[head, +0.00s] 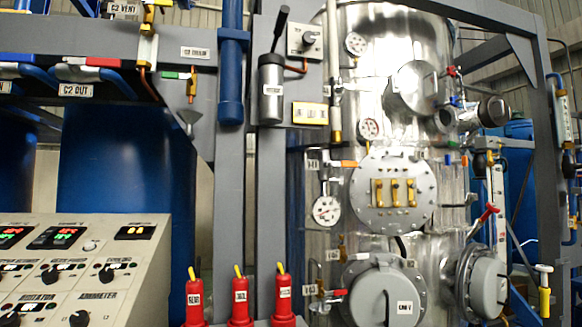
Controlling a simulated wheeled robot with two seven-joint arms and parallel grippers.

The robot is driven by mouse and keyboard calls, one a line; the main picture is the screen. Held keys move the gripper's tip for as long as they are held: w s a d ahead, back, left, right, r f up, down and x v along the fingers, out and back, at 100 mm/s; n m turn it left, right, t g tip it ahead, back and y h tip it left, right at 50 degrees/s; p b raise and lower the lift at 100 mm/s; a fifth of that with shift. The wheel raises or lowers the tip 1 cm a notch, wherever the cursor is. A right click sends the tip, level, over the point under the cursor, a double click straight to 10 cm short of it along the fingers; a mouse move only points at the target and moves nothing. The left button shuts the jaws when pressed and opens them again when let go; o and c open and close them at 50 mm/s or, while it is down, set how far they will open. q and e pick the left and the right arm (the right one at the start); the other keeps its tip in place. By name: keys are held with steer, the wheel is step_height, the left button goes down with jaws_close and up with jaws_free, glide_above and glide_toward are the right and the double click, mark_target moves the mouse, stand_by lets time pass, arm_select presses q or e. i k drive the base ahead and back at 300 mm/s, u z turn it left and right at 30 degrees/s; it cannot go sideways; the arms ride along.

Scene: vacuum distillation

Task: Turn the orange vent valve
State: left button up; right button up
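A small valve with an orange handle (349,163) sits on the front left of the shiny steel vessel (360,75), just left of the round grey hatch with brass fittings (395,218). The handle lies about level, pointing right. A small white tag (313,165) is beside it, too small to read. A round white gauge (326,210) hangs below the valve. Neither of my grippers shows in the head view.
A control panel (75,255) with knobs and displays stands at the lower left. A grey upright post (271,190) is left of the valve. A red-handled valve (339,292) sits lower down.

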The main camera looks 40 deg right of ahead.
mark_target(343, 164)
steer(key=u, duration=1.25)
steer(key=k, duration=1.2)
steer(key=z, duration=1.5)
steer(key=i, duration=0.15)
steer(key=u, duration=0.05)
